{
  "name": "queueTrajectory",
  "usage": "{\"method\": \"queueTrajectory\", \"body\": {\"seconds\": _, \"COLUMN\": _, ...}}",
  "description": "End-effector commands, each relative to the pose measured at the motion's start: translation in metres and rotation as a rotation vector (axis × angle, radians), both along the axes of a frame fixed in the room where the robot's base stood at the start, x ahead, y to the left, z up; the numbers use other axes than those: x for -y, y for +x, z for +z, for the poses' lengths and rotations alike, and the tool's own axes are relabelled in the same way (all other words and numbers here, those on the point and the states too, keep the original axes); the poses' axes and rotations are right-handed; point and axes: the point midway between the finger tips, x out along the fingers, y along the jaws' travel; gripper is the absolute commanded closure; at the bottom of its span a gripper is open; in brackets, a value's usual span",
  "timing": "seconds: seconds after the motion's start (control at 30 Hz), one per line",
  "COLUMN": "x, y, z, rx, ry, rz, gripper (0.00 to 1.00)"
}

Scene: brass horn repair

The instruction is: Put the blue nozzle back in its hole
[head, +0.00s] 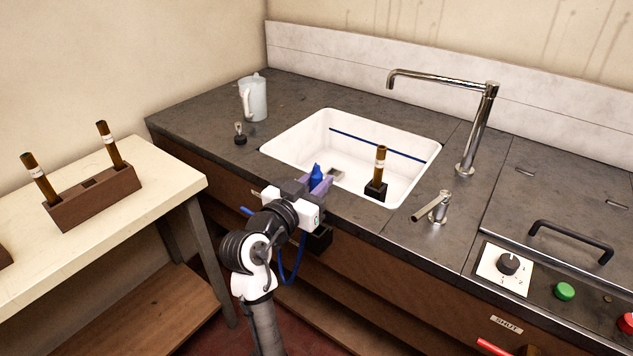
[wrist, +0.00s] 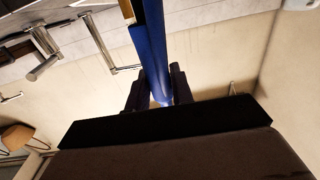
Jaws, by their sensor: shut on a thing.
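The blue nozzle (head: 316,173) is in my gripper (head: 318,184), over the front edge of the white sink. In the wrist view the nozzle (wrist: 153,45) is a long blue shape between the two dark fingers (wrist: 158,95), which are shut on it. In the head view only its pointed blue top shows; the rest is hidden by the gripper. On the cream table at left, a brown wooden block (head: 106,196) holds two brown tubes with pale bands. A dark square opening (head: 89,184) shows between them. I cannot tell which hole belongs to the nozzle.
A brown tube (head: 380,160) stands in a small black block (head: 375,190) inside the sink (head: 427,165), right of my gripper. A tall faucet (head: 481,125) and short lever (head: 434,207) stand further right. A pale jug (head: 253,98) stands at the counter's back left. A floor gap separates table and counter.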

Motion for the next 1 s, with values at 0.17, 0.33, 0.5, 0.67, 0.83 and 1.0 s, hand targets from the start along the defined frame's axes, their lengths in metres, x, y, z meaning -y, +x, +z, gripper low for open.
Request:
{"method": "queueTrajectory", "body": {"seconds": 0.17, "x": 0.000, "y": 0.000, "z": -0.021, "rx": 0.001, "ry": -0.001, "rz": 0.000, "gripper": 1.00}}
{"method": "queueTrajectory", "body": {"seconds": 0.33, "x": 0.000, "y": 0.000, "z": -0.038, "rx": 0.001, "ry": -0.001, "rz": 0.000, "gripper": 1.00}}
{"method": "queueTrajectory", "body": {"seconds": 0.5, "x": 0.000, "y": 0.000, "z": -0.048, "rx": 0.001, "ry": 0.000, "rz": 0.000, "gripper": 1.00}}
{"method": "queueTrajectory", "body": {"seconds": 0.67, "x": 0.000, "y": 0.000, "z": -0.051, "rx": 0.001, "ry": 0.000, "rz": 0.000, "gripper": 1.00}}
{"method": "queueTrajectory", "body": {"seconds": 0.83, "x": 0.000, "y": 0.000, "z": -0.050, "rx": 0.001, "ry": -0.001, "rz": 0.000, "gripper": 1.00}}
{"method": "queueTrajectory", "body": {"seconds": 1.0, "x": 0.000, "y": 0.000, "z": -0.050, "rx": 0.001, "ry": -0.001, "rz": 0.000, "gripper": 1.00}}
